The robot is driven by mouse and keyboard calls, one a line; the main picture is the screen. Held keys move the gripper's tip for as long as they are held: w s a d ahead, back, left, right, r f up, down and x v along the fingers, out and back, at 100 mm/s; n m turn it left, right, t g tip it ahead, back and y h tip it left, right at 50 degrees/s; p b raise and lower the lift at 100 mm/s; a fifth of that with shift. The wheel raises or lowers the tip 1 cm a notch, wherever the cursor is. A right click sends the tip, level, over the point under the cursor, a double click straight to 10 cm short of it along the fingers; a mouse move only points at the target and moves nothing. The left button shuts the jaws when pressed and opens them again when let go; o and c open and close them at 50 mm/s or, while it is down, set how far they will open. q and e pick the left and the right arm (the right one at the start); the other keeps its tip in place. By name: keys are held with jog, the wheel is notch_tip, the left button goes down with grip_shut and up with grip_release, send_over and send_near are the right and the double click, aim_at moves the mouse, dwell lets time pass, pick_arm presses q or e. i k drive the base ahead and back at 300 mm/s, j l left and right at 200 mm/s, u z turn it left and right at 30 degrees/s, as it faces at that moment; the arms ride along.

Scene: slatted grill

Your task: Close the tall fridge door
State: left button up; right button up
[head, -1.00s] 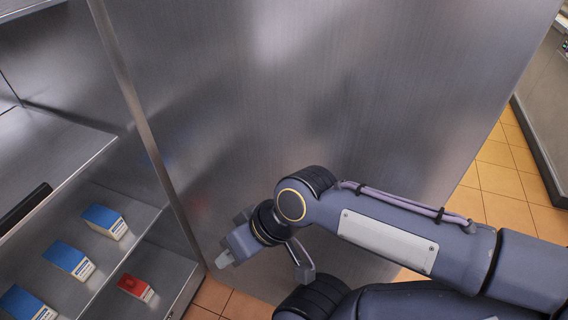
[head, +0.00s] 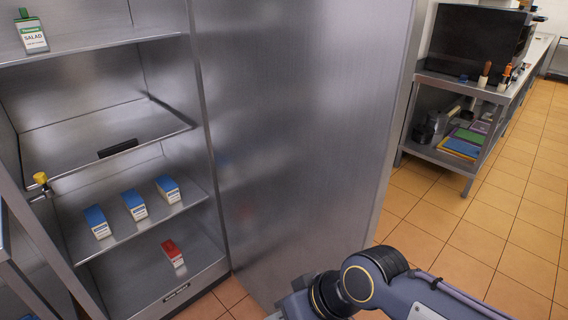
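The tall fridge door (head: 300,130) is a large brushed-metal panel standing open, its inner or broad face toward me. The fridge (head: 195,291) is on the left, with its shelves exposed. The door's left edge meets the fridge opening's right side. My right gripper (head: 298,306) is at the bottom edge, in front of the door's lower part. Its fingers are mostly cut off by the frame, so its opening and any contact with the door cannot be told. My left gripper is not in view.
Blue-and-white cartons (head: 134,205) and a red carton (head: 173,253) stand on the lower fridge shelves. A metal counter (head: 450,165) stands at the right back. Tiled floor (head: 490,235) is clear on the right.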

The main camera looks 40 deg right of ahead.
aim_at(306, 101)
jog(key=k+l+u, duration=0.15)
jog(key=l, duration=0.3)
jog(key=k+l+u, duration=0.1)
jog(key=k+l, duration=0.2)
jog(key=k+l+u, duration=0.15)
jog(key=l, duration=0.85)
jog(key=k+l+u, duration=0.15)
jog(key=l, duration=0.85)
jog(key=k+l+u, duration=0.1)
jog(key=l, duration=0.35)
jog(key=l+u, duration=0.1)
jog(key=l, duration=0.4)
jog(key=k, duration=0.05)
